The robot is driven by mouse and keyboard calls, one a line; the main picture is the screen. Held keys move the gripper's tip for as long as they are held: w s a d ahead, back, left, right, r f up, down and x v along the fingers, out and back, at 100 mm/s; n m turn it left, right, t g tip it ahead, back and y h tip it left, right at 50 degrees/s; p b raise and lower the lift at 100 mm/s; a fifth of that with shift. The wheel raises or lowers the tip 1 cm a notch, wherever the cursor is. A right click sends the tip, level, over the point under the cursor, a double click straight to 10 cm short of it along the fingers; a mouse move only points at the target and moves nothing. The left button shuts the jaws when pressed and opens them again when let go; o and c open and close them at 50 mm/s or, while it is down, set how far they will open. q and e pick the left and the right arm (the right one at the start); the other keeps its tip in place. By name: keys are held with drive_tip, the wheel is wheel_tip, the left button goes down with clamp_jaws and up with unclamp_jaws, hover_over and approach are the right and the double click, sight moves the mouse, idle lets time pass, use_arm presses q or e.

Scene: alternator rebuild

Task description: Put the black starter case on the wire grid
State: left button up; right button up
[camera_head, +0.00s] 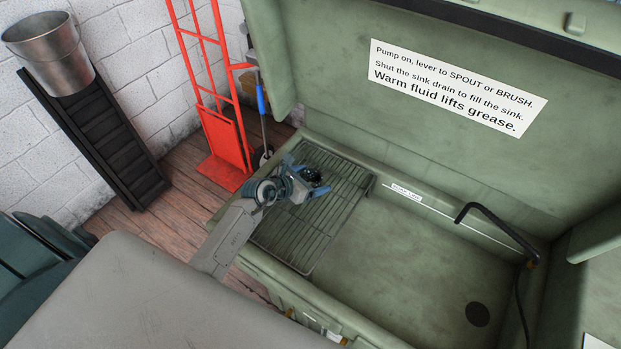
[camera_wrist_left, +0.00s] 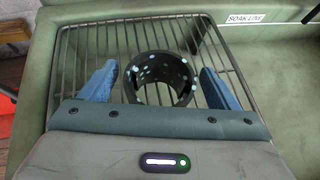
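The black starter case (camera_head: 312,174) is a short, dark, open cylinder. In the left wrist view the case (camera_wrist_left: 183,95) shows its round open mouth and pale specks inside. It appears to stand on the wire grid (camera_head: 331,225), toward the grid's far part. The grid also shows in the left wrist view (camera_wrist_left: 88,48). My left gripper (camera_head: 308,177) is over the grid, with its blue fingers on either side of the case. The left wrist view shows a gap between each finger and the case, so the gripper (camera_wrist_left: 160,82) is open. My right gripper is out of view.
The grid lies in the left end of a green parts-washer sink (camera_head: 400,260) with a raised lid (camera_head: 340,70). A black spout (camera_head: 495,222) and a drain (camera_head: 477,314) are at the right. The sink floor between is clear. A red hand truck (camera_head: 222,140) stands behind.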

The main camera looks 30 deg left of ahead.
use_arm(q)
drive_tip(key=shift+r, duration=0.15)
drive_tip(key=shift+s+a+r, duration=0.1)
drive_tip(key=shift+s+a, duration=0.1)
drive_tip(key=shift+s, duration=0.15)
drive_tip(key=b+v, duration=0.2)
drive_tip(key=v, duration=0.9)
drive_tip(key=shift+r, duration=0.1)
drive_tip(key=shift+s, duration=0.1)
